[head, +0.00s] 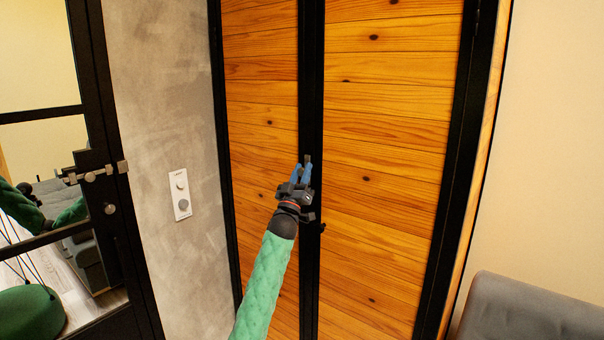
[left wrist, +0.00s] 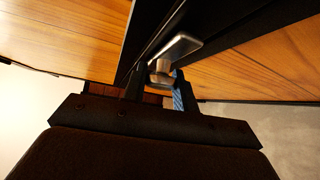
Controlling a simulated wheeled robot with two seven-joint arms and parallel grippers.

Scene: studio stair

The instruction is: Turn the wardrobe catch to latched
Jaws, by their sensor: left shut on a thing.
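The wardrobe (head: 385,150) has two wood-plank doors in black frames, which meet at a black centre strip. The catch (head: 308,158) is a small grey metal piece on that strip, mostly hidden by my gripper in the head view. In the left wrist view the catch (left wrist: 180,47) shows as a flat metal lever on a rounded post. My left gripper (head: 303,170) is at the strip, its blue-tipped fingers shut on the catch from both sides. Its fingers also show in the left wrist view (left wrist: 158,86). My right gripper is not in view.
A black-framed glass door (head: 105,180) with a metal handle stands at the left. A dark knob (head: 322,228) sits below the catch. A grey padded seat (head: 530,308) is at the lower right.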

